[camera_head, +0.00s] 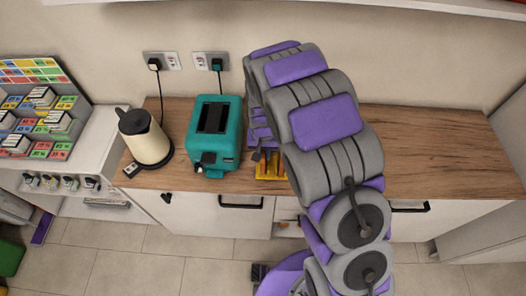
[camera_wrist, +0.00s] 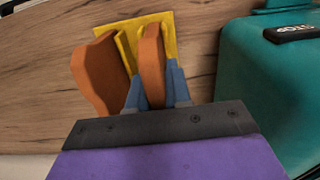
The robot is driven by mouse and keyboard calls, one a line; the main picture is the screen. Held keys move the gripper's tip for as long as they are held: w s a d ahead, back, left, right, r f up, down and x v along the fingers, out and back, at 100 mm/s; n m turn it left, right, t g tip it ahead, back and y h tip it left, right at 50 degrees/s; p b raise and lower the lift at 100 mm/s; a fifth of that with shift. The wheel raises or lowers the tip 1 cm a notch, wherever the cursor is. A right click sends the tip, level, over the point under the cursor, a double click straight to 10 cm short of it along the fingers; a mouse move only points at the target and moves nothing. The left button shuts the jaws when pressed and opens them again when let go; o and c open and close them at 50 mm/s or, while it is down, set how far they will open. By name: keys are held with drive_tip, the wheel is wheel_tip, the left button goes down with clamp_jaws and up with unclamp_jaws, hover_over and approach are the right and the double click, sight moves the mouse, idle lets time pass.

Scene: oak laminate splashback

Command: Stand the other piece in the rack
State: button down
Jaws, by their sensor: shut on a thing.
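A yellow rack (camera_wrist: 166,22) stands on the wooden worktop; in the head view the rack (camera_head: 266,173) shows just right of the toaster, partly hidden by my arm. My gripper (camera_wrist: 155,88) is shut on an orange-brown slice (camera_wrist: 152,52), which stands upright between the two blue-grey fingers, at the rack. I cannot tell whether its lower edge rests in a slot. Another orange-brown slice (camera_wrist: 95,72) stands at the left side of the rack, outside the fingers and slightly tilted. The gripper body hides the near part of the rack.
A teal toaster (camera_head: 213,140) stands close beside the rack; it also fills the right of the wrist view (camera_wrist: 275,75). A cream kettle (camera_head: 146,142) is further left. The worktop (camera_head: 440,150) right of my arm is clear.

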drive_tip(key=shift+d, duration=0.2)
drive_tip(key=c, duration=1)
unclamp_jaws()
drive_tip(key=shift+a, duration=0.15)
drive_tip(key=shift+r, duration=0.1)
drive_tip(key=shift+r+p, duration=1.15)
drive_tip(key=shift+r, duration=2.3)
